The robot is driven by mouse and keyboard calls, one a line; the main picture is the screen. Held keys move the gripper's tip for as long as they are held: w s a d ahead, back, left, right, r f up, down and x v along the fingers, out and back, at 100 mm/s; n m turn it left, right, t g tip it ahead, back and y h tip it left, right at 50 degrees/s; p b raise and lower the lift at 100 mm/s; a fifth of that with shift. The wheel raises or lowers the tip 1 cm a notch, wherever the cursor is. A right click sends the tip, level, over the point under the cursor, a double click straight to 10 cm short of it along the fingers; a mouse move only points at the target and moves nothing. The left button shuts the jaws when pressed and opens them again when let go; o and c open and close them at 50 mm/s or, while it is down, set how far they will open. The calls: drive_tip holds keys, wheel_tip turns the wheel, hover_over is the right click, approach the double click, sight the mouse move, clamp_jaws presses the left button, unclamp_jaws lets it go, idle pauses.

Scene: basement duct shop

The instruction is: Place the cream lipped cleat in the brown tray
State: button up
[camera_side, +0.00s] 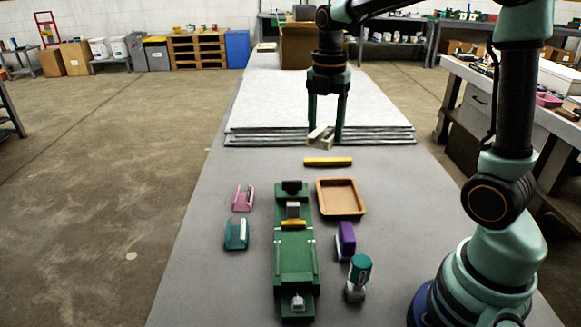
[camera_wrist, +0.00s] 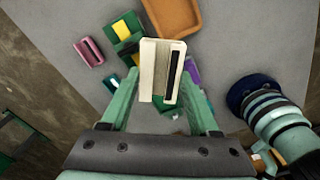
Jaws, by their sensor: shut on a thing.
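The cream lipped cleat (camera_side: 321,137) is in my gripper (camera_side: 326,136), held up off the table near the front of the stacked white sheets in the side view. In the wrist view the cleat (camera_wrist: 154,70) shows a raised lip and a dark slot, and sits between the two green fingers of my gripper (camera_wrist: 160,92). My gripper is shut on it. The brown tray (camera_side: 341,212) lies on the table, nearer the side camera than my gripper, and looks empty. Part of the tray (camera_wrist: 192,27) shows at the top of the wrist view.
A yellow bar (camera_side: 328,161) lies between my gripper and the tray. A green fixture (camera_side: 296,255) stands left of the tray. Pink (camera_side: 243,198) and teal (camera_side: 236,234) pieces lie farther left. A purple piece (camera_side: 346,241) and a teal-topped piece (camera_side: 359,275) stand in front of the tray.

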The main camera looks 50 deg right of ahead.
drive_tip(key=d+f+m, duration=0.2)
drive_tip(key=d+m, duration=0.1)
drive_tip(key=d, duration=0.5)
hover_over(338, 200)
wheel_tip(338, 200, down, 15)
drive_tip(key=shift+r, duration=0.1)
drive_tip(key=shift+f, duration=2.25)
drive_tip(key=shift+f, duration=0.15)
drive_tip(key=o, duration=1.4)
drive_tip(key=shift+c, duration=0.2)
